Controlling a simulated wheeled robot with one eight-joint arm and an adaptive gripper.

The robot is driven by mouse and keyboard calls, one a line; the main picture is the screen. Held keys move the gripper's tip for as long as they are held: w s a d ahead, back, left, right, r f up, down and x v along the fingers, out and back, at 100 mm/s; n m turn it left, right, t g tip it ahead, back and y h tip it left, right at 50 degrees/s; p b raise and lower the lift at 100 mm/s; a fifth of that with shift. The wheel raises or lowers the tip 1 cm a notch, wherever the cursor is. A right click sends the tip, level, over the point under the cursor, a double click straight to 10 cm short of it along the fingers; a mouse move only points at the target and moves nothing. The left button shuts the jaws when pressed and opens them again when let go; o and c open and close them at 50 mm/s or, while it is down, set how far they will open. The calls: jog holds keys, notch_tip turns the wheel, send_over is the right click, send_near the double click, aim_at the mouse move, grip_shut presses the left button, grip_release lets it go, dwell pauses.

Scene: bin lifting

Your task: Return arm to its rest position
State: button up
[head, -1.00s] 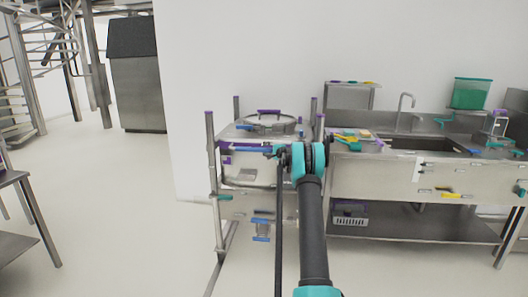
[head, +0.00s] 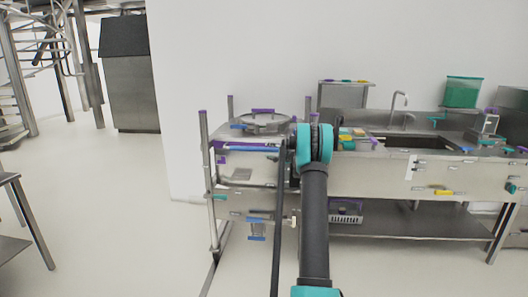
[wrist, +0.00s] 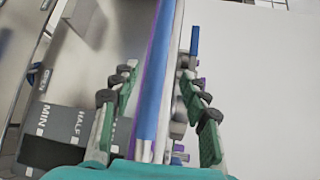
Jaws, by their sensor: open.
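My gripper (wrist: 158,72) is open in the wrist view, its green-padded fingers apart on either side of a long blue and purple bar (wrist: 160,50). I cannot tell whether the fingers touch the bar. In the head view my gripper is hidden behind my own teal and black wrist joint. My arm reaches forward there, in front of the right side of a steel lifting frame. The frame (head: 206,150) has upright posts, a purple and blue front rail (head: 240,145) and a round lid (head: 262,122) on top.
A steel sink counter (head: 380,176) stands close on the right, with a green bin (head: 462,92) and small coloured items. A table (head: 25,220) edges in at the left. The floor (head: 120,210) between it and the frame is clear. A white wall stands behind.

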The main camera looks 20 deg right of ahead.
jog(key=shift+v, duration=0.95)
jog(key=shift+d, duration=0.1)
